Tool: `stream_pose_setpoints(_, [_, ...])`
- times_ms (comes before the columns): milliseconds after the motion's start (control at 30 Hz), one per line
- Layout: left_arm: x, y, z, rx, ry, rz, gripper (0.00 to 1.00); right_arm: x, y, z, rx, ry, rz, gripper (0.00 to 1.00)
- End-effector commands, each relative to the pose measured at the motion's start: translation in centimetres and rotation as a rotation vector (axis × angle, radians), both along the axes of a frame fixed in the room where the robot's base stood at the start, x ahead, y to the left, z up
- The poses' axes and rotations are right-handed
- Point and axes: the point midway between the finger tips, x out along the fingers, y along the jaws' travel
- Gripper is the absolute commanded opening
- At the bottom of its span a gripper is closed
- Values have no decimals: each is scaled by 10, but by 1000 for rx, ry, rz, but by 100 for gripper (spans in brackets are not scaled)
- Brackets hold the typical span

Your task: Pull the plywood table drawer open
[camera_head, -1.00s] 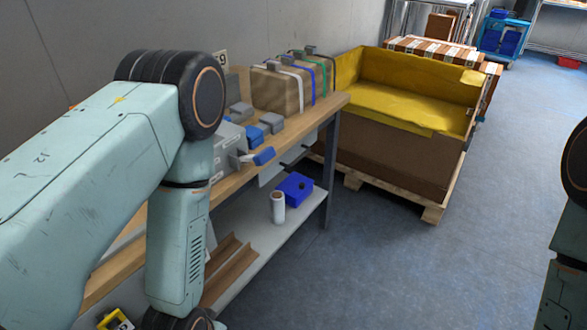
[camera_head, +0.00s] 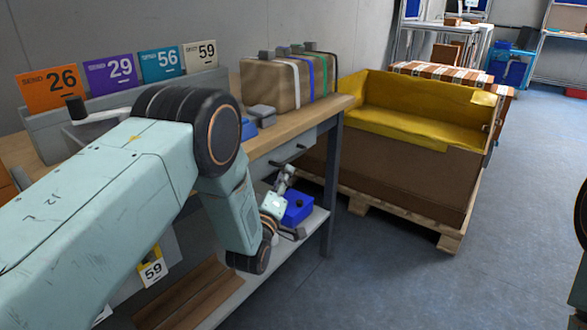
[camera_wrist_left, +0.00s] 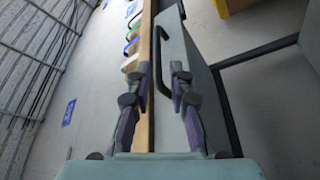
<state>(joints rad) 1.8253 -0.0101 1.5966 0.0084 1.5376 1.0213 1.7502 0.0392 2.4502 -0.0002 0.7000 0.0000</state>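The plywood table (camera_head: 262,143) has a light wood top on a grey frame. Its grey drawer front (camera_head: 311,140) sits under the top's edge and looks closed, with dark handles (camera_head: 301,146) on it. My left gripper (camera_head: 289,172) is just below and in front of the drawer front, partly hidden by my wrist. In the left wrist view, its fingers (camera_wrist_left: 162,76) are apart. A dark bar handle (camera_wrist_left: 159,62) on the grey drawer front (camera_wrist_left: 174,105) appears between and beyond the fingertips; contact cannot be told. My right gripper is out of view.
A blue box (camera_head: 297,208) lies on the lower shelf (camera_head: 312,222) under the gripper. Strapped cardboard boxes (camera_head: 270,84) and numbered signs (camera_head: 110,73) stand on the table. A yellow-lined crate (camera_head: 400,150) on a pallet is to the right. Floor between is clear.

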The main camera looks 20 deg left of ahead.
Motion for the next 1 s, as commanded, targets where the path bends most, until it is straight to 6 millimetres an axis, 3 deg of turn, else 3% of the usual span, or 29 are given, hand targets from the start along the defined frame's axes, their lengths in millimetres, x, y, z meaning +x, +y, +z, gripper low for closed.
stream_pose_setpoints(167, [13,0,6,-10,-24,-3,20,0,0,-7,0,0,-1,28])
stream_pose_setpoints(600, [73,-1,17,-9,-18,-3,20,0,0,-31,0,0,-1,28])
stream_pose_setpoints(1000, [81,-2,20,-8,-14,-3,20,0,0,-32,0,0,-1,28])
